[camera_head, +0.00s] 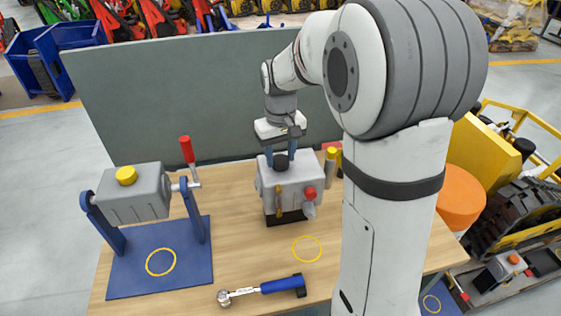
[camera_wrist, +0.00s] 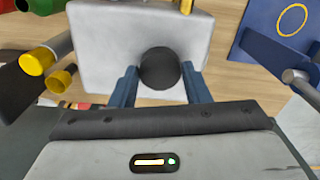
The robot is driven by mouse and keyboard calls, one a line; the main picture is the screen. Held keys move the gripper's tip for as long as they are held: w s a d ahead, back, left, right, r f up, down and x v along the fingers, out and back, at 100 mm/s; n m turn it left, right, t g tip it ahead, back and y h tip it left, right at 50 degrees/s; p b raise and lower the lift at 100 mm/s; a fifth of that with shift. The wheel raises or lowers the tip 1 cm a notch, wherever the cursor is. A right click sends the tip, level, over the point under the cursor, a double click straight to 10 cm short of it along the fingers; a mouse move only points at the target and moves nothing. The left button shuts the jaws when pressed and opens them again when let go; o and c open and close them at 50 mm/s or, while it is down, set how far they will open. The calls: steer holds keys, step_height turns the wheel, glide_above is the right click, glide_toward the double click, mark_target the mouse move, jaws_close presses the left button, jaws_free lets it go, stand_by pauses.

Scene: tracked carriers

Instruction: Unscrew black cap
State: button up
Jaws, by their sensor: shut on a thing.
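The round black cap (camera_wrist: 160,68) sits on top of a grey box-shaped unit (camera_wrist: 100,45). In the head view the black cap (camera_head: 281,162) shows at the top of the grey unit (camera_head: 288,186), which stands upright on the wooden table. My gripper (camera_wrist: 160,78) points down at the unit, its two blue fingers on either side of the cap and shut on it. In the head view my gripper (camera_head: 281,155) is above the unit, with the fingers reaching down to the cap. The cap's underside is hidden.
A grey tank with a yellow cap (camera_head: 126,176) hangs in a blue stand with a red-handled lever (camera_head: 187,150) at the left. A blue-handled ratchet (camera_head: 262,289) lies at the table's front. A grey panel (camera_head: 200,95) stands behind. Bare wood surrounds the unit's front.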

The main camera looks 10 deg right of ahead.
steer(key=c, duration=0.4)
steer(key=shift+o, duration=0.2)
steer(key=n, duration=0.6)
steer(key=shift+n, duration=0.4)
steer(key=n, duration=0.3)
steer(key=shift+n, duration=0.9)
steer(key=n, duration=0.8)
